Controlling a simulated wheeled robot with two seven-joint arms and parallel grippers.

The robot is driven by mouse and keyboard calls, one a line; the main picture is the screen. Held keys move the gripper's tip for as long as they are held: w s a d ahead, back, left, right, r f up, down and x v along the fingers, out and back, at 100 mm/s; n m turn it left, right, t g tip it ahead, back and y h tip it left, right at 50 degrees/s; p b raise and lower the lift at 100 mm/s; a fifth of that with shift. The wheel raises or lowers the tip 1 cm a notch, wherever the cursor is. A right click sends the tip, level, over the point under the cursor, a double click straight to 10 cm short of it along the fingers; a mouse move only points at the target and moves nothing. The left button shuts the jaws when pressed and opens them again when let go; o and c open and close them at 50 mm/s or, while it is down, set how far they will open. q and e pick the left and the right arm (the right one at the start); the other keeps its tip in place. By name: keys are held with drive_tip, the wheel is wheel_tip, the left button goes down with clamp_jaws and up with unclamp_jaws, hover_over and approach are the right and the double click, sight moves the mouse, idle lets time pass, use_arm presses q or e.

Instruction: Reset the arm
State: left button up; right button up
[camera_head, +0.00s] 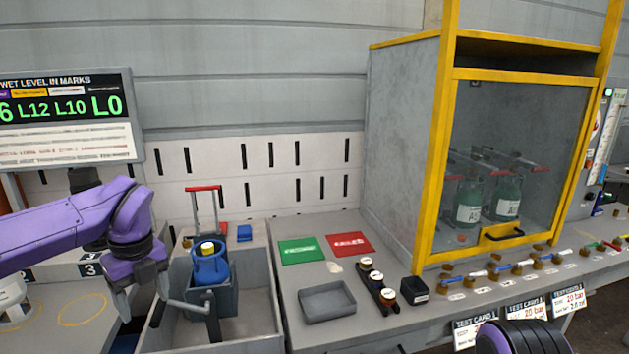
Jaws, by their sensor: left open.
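My left arm comes in from the left, purple with dark joints, and bends down at the wrist. My left gripper (143,302) hangs at the left wall of a grey bin (262,333); it is open, and its fingertips are partly hard to make out. A blue cylinder (210,267) with a yellow top stands upright in a grey holder in the bin, to the right of the gripper and apart from it. Part of my right arm shows at the bottom edge, but its gripper is out of view.
A grey tray (327,303), a green card (301,250) and a red card (349,244) lie on the bench right of the bin. A yellow-framed cabinet (437,170) holds green cylinders (468,205). A row of valves (497,272) lines the bench front. A display board (70,118) hangs at left.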

use_arm(q)
drive_tip(key=s+a+f+m+t+y, duration=0.15)
drive_tip(key=f+m+y, duration=0.25)
drive_tip(key=f+m, duration=0.6)
drive_tip(key=s+f+m+t+y, duration=0.2)
drive_tip(key=f+m+y, duration=0.4)
drive_tip(key=f, duration=0.9)
drive_tip(key=s+d+f+m+h, duration=0.1)
drive_tip(key=s+f+m+h, duration=0.2)
drive_tip(key=s+f+m, duration=0.4)
drive_tip(key=s+d+f+m+h, duration=0.2)
drive_tip(key=s+f+m, duration=0.5)
drive_tip(key=s+m, duration=0.7)
drive_tip(key=shift+s+f+m+t+h, duration=0.2)
drive_tip(key=shift+m+t+h, duration=0.15)
drive_tip(key=shift+h, duration=0.45)
drive_tip(key=s+m, duration=0.1)
drive_tip(key=s, duration=0.2)
drive_tip(key=s+m+g, duration=0.1)
drive_tip(key=s, duration=0.1)
drive_tip(key=shift+f+m+h, duration=0.25)
drive_tip(key=shift+m+h, duration=0.1)
drive_tip(key=shift+h, duration=0.05)
drive_tip(key=c, duration=0.4)
drive_tip(key=shift+c, duration=0.2)
